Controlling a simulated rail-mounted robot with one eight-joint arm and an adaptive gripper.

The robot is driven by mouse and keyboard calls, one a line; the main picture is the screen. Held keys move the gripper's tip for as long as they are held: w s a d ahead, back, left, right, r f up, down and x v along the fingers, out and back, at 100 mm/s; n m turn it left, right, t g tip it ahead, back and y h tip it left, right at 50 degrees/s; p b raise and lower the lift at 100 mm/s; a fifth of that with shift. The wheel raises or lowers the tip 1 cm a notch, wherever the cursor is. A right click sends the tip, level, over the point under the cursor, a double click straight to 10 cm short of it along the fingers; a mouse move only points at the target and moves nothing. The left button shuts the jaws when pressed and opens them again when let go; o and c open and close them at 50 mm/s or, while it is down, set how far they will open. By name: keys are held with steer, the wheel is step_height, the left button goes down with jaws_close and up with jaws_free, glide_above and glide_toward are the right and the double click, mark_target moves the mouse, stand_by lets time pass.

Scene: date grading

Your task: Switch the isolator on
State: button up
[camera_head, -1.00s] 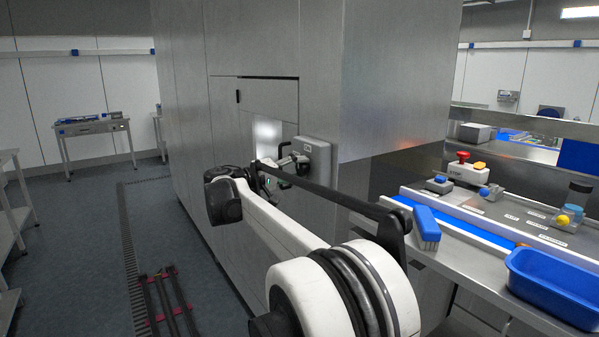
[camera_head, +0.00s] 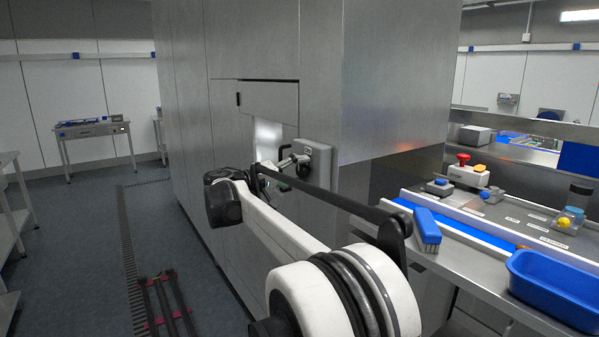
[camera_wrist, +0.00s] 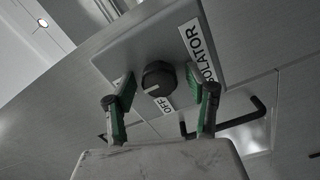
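The isolator is a grey box (camera_head: 318,158) on the steel cabinet wall, right of a lit opening, in the head view. In the wrist view, the isolator box (camera_wrist: 140,42) fills the upper middle. It carries a round black knob (camera_wrist: 159,78) with a white mark toward its lower left. An ISOLATOR label (camera_wrist: 198,52) is on its right, and an OFF label (camera_wrist: 165,105) is below the knob. My gripper (camera_wrist: 160,77) is open, with one green-and-black finger on each side of the knob. Gaps show between fingers and knob. The left finger partly hides a small pale patch.
A black handle (camera_wrist: 236,118) sticks out beside the right finger in the wrist view. In the head view, a steel bench at right holds a blue tray (camera_head: 552,290), a blue brush (camera_head: 427,229) and a red-button box (camera_head: 467,174). The floor at left is mostly clear.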

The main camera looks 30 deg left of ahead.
steer(key=v, duration=1.2)
stand_by(0.4)
steer(key=w+d+r+g+y, duration=0.15)
steer(key=w+d, duration=0.25)
steer(key=d, duration=0.8)
steer(key=w+d+r+g+h, duration=0.1)
steer(key=w+d+g, duration=0.25)
steer(key=d, duration=0.75)
steer(key=s+d+f+m+g+y+b, duration=0.1)
steer(key=s+d, duration=0.1)
steer(key=d, duration=0.9)
steer(key=s+d+f+m+g+y+b, duration=0.1)
steer(key=s+d+m+y, duration=0.1)
steer(key=d, duration=0.8)
steer(key=s+d+f+m+g+y, duration=0.1)
steer(key=s+d+f, duration=0.2)
steer(key=s+d, duration=0.6)
steer(key=s+d+f+m+y+b, duration=0.1)
steer(key=s+d+f+m+y, duration=0.1)
steer(key=s+d+f, duration=0.5)
steer(key=s+d+f+m+y, duration=0.1)
steer(key=s+d+f+m, duration=0.1)
steer(key=s+d+f, duration=0.5)
steer(key=s+f, duration=0.2)
steer(key=s, duration=0.4)
steer(key=shift+s+f+m+g+y+b, duration=0.25)
steer(key=shift+s+m+g+y+b, duration=0.1)
steer(key=shift+s+m+g, duration=0.05)
